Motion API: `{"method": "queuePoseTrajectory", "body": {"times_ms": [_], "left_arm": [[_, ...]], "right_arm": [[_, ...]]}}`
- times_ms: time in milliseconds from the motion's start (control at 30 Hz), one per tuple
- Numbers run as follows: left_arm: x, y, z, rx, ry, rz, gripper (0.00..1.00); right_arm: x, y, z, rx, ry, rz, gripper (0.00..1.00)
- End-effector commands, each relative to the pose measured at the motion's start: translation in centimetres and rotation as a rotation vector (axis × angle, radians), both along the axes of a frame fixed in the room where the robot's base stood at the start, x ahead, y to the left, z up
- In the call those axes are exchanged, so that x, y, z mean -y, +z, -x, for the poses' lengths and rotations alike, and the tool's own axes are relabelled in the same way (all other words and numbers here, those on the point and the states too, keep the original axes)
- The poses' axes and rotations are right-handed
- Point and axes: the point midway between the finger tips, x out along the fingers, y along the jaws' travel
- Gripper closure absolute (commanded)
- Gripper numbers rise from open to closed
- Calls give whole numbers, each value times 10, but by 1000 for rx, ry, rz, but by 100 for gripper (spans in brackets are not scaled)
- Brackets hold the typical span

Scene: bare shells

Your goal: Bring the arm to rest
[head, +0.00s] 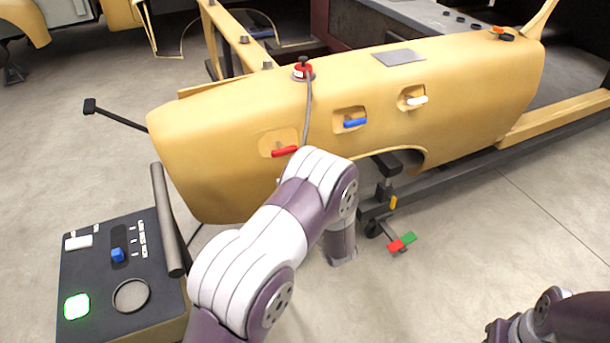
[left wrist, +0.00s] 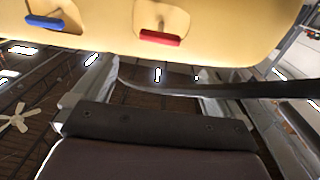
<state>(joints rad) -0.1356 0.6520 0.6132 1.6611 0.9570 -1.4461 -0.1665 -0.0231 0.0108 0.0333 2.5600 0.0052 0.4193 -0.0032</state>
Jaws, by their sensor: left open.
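My left arm (head: 250,255) rises from the bottom of the head view, bends in front of the yellow shell, and its last visible link points down to the floor. Its gripper does not show clearly there. In the left wrist view my left gripper (left wrist: 158,88) has its two grey fingers wide apart with nothing between them. The yellow shell (head: 220,130) carries a red handle (head: 285,151), a blue handle (head: 355,123) and a white handle (head: 417,100). The red handle (left wrist: 160,38) and blue handle (left wrist: 44,22) show above the gripper, apart from it. Part of my right arm (head: 585,318) shows at bottom right; its gripper is out of view.
A dark control box (head: 95,265) with a lit green button (head: 76,306) and a grey bar stands at lower left. A red button with a cable (head: 303,70) sits on the shell. A red and green pedal (head: 402,243) is below the shell. Floor right of it is clear.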

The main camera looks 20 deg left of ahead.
Motion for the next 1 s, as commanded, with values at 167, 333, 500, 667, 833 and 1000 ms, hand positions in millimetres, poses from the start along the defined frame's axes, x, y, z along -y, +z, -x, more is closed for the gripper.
{"method": "queuePoseTrajectory", "body": {"times_ms": [167, 333, 500, 667, 833, 1000], "left_arm": [[0, 0, 0, 1, 0, 4, 0], [21, -57, -3, -194, -115, 188, 0], [107, -99, 64, -787, -460, 569, 0], [131, -39, 197, -1316, -636, 676, 0], [111, 28, 262, -1461, -680, 585, 0], [107, 48, 253, -1377, -686, 564, 0]], "right_arm": [[0, 0, 0, 0, 0, 0, 57], [0, 0, 0, 0, 0, 0, 57], [0, 8, 0, 0, 0, 0, 57], [0, 20, 0, 0, 0, 0, 57], [0, 32, 0, 0, 0, 0, 57], [0, 33, 0, 0, 0, 0, 57]]}}
